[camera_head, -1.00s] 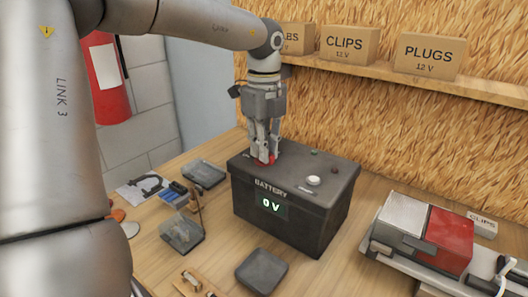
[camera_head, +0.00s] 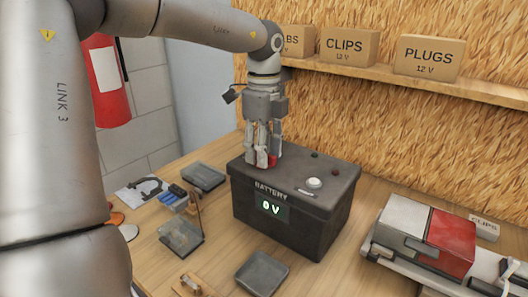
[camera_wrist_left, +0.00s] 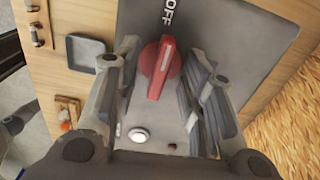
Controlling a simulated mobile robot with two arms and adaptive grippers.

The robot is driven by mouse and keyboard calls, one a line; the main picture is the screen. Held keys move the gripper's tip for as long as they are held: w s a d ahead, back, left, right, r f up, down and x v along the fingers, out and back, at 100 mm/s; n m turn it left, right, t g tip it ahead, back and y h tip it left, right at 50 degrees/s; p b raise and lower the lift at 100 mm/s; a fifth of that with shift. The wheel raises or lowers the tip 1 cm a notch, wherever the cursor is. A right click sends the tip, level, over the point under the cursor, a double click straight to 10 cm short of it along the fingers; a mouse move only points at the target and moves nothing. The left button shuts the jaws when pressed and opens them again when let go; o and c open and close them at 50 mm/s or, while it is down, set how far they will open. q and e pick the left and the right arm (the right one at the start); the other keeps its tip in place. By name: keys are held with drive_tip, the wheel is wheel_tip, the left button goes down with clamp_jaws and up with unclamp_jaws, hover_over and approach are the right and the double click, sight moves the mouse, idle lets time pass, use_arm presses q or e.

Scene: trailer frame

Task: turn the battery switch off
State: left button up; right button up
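The battery switch (camera_wrist_left: 160,66) is a red knob on top of the dark battery box (camera_head: 297,222). In the wrist view its white mark lies toward the printed OFF label (camera_wrist_left: 171,14), slightly tilted. The battery's display (camera_head: 270,208) reads 0 V. My left gripper (camera_head: 262,163) points down at the knob, which it partly hides in the head view. In the wrist view, its fingers stand apart on either side of the knob, with gaps beside the raised handle. Whether a fingertip touches the knob's round base I cannot tell. My right gripper is not in view.
A white button (camera_head: 314,183) sits on the battery top near the knob. Small trays (camera_head: 262,272) and loose parts lie on the wooden bench to the left and front. A red and grey device (camera_head: 425,238) stands at right. A shelf with boxes (camera_head: 428,57) runs behind.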

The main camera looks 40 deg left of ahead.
use_arm(q)
drive_tip(key=shift+r, duration=0.1)
drive_tip(key=shift+r+p, duration=2.3)
drive_tip(key=shift+r, duration=0.65)
drive_tip(key=shift+r, duration=0.1)
